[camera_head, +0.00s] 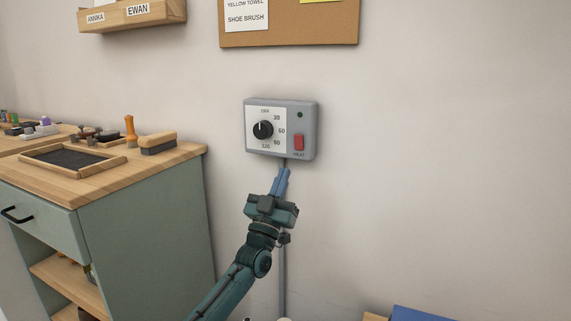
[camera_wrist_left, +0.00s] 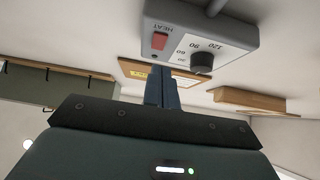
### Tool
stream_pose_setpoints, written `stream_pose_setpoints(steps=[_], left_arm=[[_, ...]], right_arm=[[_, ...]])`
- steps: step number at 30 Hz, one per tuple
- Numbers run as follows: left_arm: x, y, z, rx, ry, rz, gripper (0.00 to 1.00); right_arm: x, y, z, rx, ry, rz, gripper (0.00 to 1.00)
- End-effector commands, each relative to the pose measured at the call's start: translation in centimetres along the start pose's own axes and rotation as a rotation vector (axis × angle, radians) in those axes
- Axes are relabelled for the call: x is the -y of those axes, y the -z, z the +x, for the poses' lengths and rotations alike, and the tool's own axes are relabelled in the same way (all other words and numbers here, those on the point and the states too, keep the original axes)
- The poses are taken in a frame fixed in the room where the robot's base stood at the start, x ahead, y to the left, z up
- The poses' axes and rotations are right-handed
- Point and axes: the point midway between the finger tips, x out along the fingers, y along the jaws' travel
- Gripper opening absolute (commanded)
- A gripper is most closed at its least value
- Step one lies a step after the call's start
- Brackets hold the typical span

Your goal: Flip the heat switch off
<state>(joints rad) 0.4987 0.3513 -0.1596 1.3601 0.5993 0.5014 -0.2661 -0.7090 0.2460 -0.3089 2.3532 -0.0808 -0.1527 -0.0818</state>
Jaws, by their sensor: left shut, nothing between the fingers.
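The grey control box (camera_head: 310,130) is mounted on the wall in the head view, with a black timer dial (camera_head: 263,130) on its white panel. The red heat switch (camera_head: 299,143) sits at its lower right, above the HEAT label, and a dark green indicator (camera_head: 299,115) is above it. My left gripper (camera_head: 283,171) is shut and empty, just below the box, fingers pointing up. In the left wrist view the closed fingers (camera_wrist_left: 161,75) show near the red switch (camera_wrist_left: 159,41) and the dial (camera_wrist_left: 202,62); whether they touch the box is unclear. My right gripper is not in view.
A conduit (camera_head: 283,265) runs down the wall below the box. A green cabinet with a wooden top (camera_head: 185,152) stands at the left, holding a framed dark mat (camera_head: 72,157) and brushes (camera_head: 158,142). A cork board (camera_head: 290,36) hangs above. The wall right of the box is clear.

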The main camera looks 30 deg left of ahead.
Motion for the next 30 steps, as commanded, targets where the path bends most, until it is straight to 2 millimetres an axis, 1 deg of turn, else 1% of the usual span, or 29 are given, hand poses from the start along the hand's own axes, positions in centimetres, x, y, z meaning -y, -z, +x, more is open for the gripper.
stream_pose_setpoints(steps=[1, 3, 6, 9, 12, 16, 28, 30], left_arm=[[0.0, -0.3, -1.3, 0.004, 0.000, 0.000, 0.00], [0.0, -0.6, -2.7, 0.004, 0.000, -0.001, 0.00], [0.0, -0.9, -4.5, 0.003, 0.000, -0.001, 0.00], [0.0, -1.2, -5.6, 0.001, 0.000, -0.001, 0.00], [0.0, -1.3, -6.3, -0.001, 0.000, 0.000, 0.00], [0.0, -1.3, -6.6, -0.002, 0.000, 0.000, 0.00], [0.0, -1.4, -6.6, -0.001, 0.000, -0.001, 0.00], [0.0, -1.3, -6.5, -0.002, 0.000, -0.001, 0.00]], right_arm=[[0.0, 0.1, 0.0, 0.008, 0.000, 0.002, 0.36], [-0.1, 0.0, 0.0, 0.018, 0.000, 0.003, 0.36], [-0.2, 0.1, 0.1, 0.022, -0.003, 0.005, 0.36], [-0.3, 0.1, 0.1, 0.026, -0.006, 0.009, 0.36], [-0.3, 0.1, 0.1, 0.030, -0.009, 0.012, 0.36], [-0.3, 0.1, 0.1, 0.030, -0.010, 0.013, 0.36], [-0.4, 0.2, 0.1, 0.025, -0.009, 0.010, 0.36], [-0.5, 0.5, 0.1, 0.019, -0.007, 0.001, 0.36]])
